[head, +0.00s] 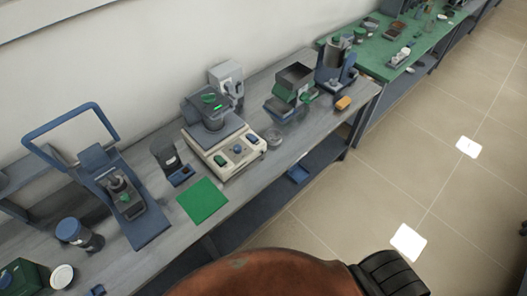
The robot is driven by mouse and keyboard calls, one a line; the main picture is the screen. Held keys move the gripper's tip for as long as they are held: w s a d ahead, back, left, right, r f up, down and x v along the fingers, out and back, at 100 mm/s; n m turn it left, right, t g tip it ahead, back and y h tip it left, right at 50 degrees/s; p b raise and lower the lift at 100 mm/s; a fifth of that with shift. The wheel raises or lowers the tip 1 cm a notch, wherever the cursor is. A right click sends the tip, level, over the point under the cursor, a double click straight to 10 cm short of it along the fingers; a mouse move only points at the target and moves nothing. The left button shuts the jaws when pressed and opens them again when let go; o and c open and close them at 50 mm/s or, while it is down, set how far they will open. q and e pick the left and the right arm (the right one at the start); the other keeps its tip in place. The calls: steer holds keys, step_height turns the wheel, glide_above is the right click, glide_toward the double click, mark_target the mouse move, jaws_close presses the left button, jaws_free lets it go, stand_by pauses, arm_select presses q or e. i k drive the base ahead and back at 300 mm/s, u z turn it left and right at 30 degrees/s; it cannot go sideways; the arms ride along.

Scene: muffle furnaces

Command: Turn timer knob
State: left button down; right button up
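A cream-based machine (222,140) stands on the grey bench in the middle of the head view. It has a dark grey platform and a dark round vessel with a green top. Its sloped front panel carries a blue round knob (238,149) in the middle, with a dark control (220,160) to the left and another (251,137) to the right. The markings are too small to read, so I cannot tell which control is the timer knob. Neither of my grippers is in view.
The grey bench (265,160) runs diagonally. A green mat (203,201) lies before the machine. A dark cup (165,153) and a blue-framed device (128,205) stand left. A dark box device (291,90) and an orange item (343,103) are right. The tiled floor (340,190) is open.

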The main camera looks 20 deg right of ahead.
mark_target(237, 149)
steer(key=z, duration=0.1)
steer(key=k, duration=0.3)
steer(key=z, duration=1.15)
steer(key=i, duration=0.75)
steer(key=u, duration=0.75)
steer(key=i, duration=0.65)
steer(key=u, duration=0.75)
